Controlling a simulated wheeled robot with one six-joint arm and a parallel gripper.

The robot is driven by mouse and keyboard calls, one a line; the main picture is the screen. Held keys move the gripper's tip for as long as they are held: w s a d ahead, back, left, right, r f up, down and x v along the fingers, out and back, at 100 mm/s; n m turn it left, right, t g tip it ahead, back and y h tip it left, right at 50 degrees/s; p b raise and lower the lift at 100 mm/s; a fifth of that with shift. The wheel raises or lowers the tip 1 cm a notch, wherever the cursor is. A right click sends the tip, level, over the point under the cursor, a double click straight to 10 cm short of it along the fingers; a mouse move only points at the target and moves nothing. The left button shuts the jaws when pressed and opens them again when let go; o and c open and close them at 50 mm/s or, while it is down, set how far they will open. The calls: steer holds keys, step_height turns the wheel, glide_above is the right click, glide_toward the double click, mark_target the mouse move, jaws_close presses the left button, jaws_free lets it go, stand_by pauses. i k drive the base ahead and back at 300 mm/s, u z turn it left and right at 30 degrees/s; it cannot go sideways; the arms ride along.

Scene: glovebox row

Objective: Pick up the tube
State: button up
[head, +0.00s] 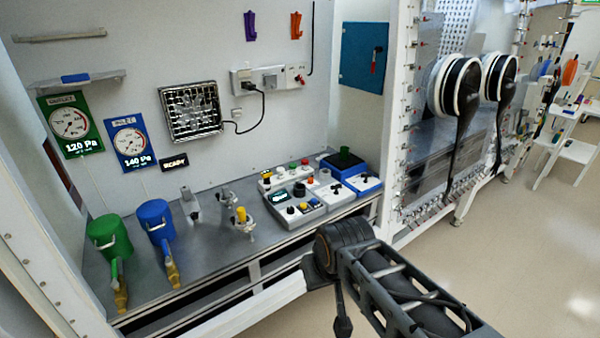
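I cannot make out a thing that is clearly the tube. Small upright metal fittings stand on the grey bench (205,250), one with a yellow top (241,215); whether any of them is the tube I cannot tell. My dark arm reaches in from the lower right, in front of the bench. I see no gripper fingers in the head view.
A green canister (109,238) and a blue canister (154,218) stand at the bench's left. Control boxes with knobs (296,206) crowd its right. A white upright frame (398,120) borders the bay. Glove ports (455,86) lie beyond. The floor (500,265) at right is clear.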

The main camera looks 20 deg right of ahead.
mark_target(280, 171)
steer(key=z, duration=0.45)
steer(key=i, duration=1)
steer(key=u, duration=0.5)
steer(key=k, duration=1.25)
steer(key=u, duration=0.9)
steer(key=i, duration=1.55)
steer(key=z, duration=0.75)
